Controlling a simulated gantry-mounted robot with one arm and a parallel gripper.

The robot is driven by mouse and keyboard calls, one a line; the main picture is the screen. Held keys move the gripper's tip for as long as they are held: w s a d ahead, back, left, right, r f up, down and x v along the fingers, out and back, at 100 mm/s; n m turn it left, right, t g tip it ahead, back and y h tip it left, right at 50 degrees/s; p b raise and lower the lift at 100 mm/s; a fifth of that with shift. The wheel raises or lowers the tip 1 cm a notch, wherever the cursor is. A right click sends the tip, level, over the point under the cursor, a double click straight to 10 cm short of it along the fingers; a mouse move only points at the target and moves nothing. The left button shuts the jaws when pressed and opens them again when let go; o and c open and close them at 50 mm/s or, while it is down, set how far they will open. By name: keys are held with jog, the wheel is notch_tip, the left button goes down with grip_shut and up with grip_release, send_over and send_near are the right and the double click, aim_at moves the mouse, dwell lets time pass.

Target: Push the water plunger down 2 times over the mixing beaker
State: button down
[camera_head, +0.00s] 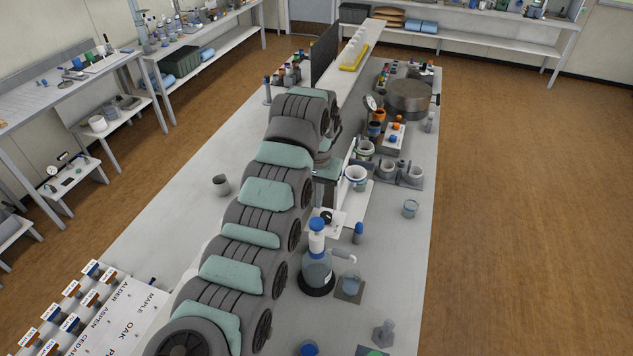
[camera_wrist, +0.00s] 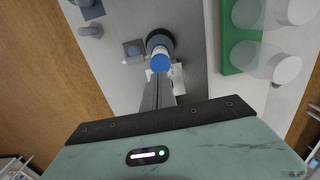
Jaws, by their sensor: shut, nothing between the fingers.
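The water bottle (camera_head: 317,270) stands upright on a dark round base, with a white pump neck and a blue plunger top (camera_head: 317,223). Its pale spout (camera_head: 344,255) points right, above the small clear mixing beaker (camera_head: 350,284) on a grey pad. In the wrist view my gripper (camera_wrist: 160,76) is shut and empty. Its fingertips are close to the blue plunger top (camera_wrist: 160,62); I cannot tell whether they touch it. The beaker (camera_wrist: 133,50) lies to the left of the bottle there. In the head view my arm largely hides the gripper.
A blue-topped item (camera_head: 358,233) stands behind the spout, and a grey flask (camera_head: 383,333) stands nearer. A clear cup (camera_head: 410,208) is near the right bench edge. A labelled rack (camera_head: 110,320) is at lower left. Bare bench (camera_head: 400,260) lies right of the beaker.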

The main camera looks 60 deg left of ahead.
aim_at(317, 222)
notch_tip(317, 222, down, 6)
jog(key=shift+f+p, duration=0.15)
jog(key=shift+p, duration=0.85)
jog(key=shift+f, duration=0.1)
jog(key=shift+f, duration=0.1)
jog(key=shift+f+b, duration=0.45)
jog(key=shift+f, duration=1.15)
notch_tip(317, 222, up, 14)
jog(key=b, duration=0.1)
jog(key=shift+r, duration=0.25)
jog(key=shift+a, duration=0.15)
